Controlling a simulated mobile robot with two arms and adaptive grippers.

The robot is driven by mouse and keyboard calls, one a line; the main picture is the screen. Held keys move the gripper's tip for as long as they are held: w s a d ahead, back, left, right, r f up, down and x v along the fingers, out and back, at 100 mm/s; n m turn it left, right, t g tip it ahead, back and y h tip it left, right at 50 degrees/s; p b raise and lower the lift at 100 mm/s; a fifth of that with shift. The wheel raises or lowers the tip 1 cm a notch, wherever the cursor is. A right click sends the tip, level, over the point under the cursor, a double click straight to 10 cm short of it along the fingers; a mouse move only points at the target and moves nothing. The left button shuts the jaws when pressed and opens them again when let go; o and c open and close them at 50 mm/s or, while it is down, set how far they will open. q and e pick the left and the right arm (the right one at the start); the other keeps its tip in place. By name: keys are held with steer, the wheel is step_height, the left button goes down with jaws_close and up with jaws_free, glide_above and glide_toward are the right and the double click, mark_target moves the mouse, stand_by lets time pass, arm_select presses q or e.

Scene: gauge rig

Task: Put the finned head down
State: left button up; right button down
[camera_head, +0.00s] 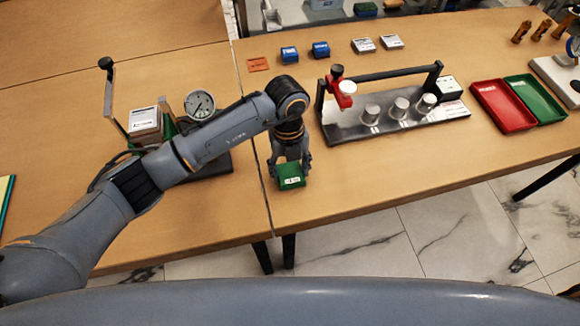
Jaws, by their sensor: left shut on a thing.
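My left gripper (290,160) points down near the front edge of the table, at the seam between the two tabletops. It is shut on a small green block with a white label, taken here as the finned head (291,182). Its fins are too small to make out, and the fingers hide its upper part. Whether its underside touches the tabletop (340,190) or hangs just above it, I cannot tell. My right gripper is not in view.
A metal rig (350,131) with several cylinders stands right of the gripper. A dial gauge (200,105) stands behind my left arm. Blue blocks (289,54) and white blocks (363,45) sit at the back. Red (508,122) and green (545,112) trays lie right.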

mark_target(289, 167)
arm_select(q)
steer(key=o, duration=1.3)
steer(key=shift+f, duration=0.1)
steer(key=shift+r, duration=0.25)
steer(key=r, duration=0.4)
steer(key=w+r+b, duration=0.1)
steer(key=r, duration=0.6)
steer(key=shift+w+a+r, duration=0.2)
steer(key=shift+r, duration=0.15)
